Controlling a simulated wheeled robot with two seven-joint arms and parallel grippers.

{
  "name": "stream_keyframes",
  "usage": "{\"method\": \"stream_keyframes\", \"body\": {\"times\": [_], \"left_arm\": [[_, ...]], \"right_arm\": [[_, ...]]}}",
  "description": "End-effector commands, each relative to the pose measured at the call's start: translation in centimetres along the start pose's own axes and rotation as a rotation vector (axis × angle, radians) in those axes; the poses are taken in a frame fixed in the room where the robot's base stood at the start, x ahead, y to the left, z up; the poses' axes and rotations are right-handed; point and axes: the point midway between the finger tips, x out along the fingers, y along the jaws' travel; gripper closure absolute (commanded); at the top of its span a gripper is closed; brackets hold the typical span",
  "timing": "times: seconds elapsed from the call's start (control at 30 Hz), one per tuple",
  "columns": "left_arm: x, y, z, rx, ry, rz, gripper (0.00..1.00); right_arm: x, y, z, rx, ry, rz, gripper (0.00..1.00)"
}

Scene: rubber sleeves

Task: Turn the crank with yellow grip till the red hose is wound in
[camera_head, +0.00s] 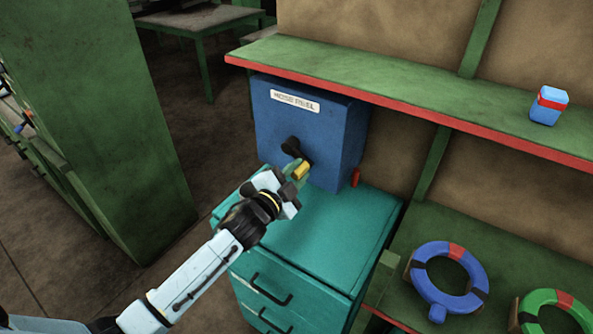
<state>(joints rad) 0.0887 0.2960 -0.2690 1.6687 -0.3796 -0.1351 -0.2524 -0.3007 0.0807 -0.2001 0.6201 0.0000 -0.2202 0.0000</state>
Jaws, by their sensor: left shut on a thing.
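The blue hose reel box (308,124), labelled as a hose reel, stands on a teal drawer cabinet. A dark crank (292,147) sits on its front face, with its yellow grip (302,170) at the lower right of the hub. My left gripper (298,174) is shut on the yellow grip and partly hides it. A short red hose end (355,177) shows at the box's lower right side. My right gripper is not in view.
A green shelf with a red edge (420,106) runs above the box and carries a small blue and red container (548,105). A blue ring (449,278) and a green ring (552,312) lie lower right. A green cabinet (95,110) stands left. The teal cabinet top (340,220) is clear in front.

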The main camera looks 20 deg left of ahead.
Motion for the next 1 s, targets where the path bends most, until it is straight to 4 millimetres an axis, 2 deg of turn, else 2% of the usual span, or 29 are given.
{"method": "stream_keyframes", "body": {"times": [0.2, 0.5, 1.0], "left_arm": [[0.0, 0.4, 1.1, 0.188, 0.002, -0.001, 1.0], [0.0, 0.6, 2.0, 0.368, 0.002, -0.002, 1.0], [0.0, 0.5, 2.5, 0.45, 0.001, -0.002, 1.0]], "right_arm": [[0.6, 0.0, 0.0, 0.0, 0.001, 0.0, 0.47], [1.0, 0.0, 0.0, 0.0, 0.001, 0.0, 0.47], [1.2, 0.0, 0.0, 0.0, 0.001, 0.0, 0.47]]}}
